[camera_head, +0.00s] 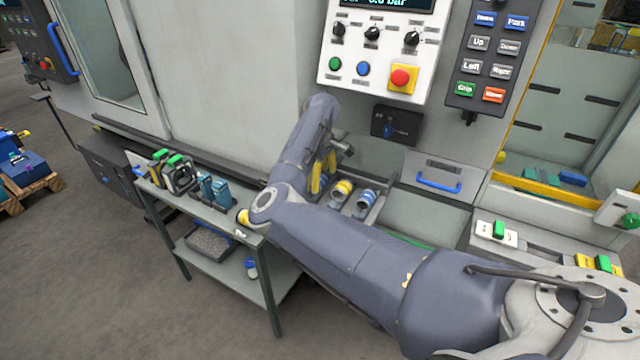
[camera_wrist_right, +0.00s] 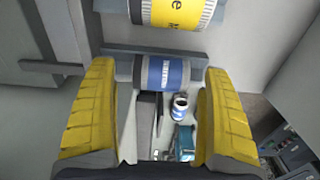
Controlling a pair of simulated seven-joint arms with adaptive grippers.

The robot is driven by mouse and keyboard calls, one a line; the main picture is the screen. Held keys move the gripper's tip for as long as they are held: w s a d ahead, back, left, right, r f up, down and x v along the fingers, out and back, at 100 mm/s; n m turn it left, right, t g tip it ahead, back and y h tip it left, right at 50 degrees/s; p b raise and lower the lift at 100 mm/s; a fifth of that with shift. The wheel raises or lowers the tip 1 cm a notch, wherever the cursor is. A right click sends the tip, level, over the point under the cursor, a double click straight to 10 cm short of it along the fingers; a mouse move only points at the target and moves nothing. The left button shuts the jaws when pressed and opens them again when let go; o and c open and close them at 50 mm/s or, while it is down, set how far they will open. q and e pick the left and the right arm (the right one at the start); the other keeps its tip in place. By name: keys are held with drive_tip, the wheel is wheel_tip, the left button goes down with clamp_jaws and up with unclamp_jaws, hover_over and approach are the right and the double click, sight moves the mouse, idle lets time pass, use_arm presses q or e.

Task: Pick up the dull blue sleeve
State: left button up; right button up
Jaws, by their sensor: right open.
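A blue sleeve (camera_head: 365,198) with a pale end lies in a grey cradle on the ledge below the control panel. In the right wrist view a blue-banded sleeve (camera_wrist_right: 163,73) lies across its cradle, between my fingertips. My right gripper (camera_head: 323,172) is open, just left of the sleeves in the head view. In the right wrist view its two yellow fingers (camera_wrist_right: 160,82) stand on either side of the blue sleeve, with no clear contact. A smaller blue-and-white piece (camera_head: 250,266) sits on the cart's lower shelf. My left gripper is out of view.
A yellow sleeve (camera_head: 343,188) lies beside the blue one. A grey cart (camera_head: 210,220) with clamps and teal parts stands left. The control panel (camera_head: 376,60) and button pad (camera_head: 490,55) hang above. A lidded box with a blue handle (camera_head: 438,186) is to the right.

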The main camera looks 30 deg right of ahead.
drive_tip(key=shift+f, duration=0.9)
drive_tip(key=c, duration=1.4)
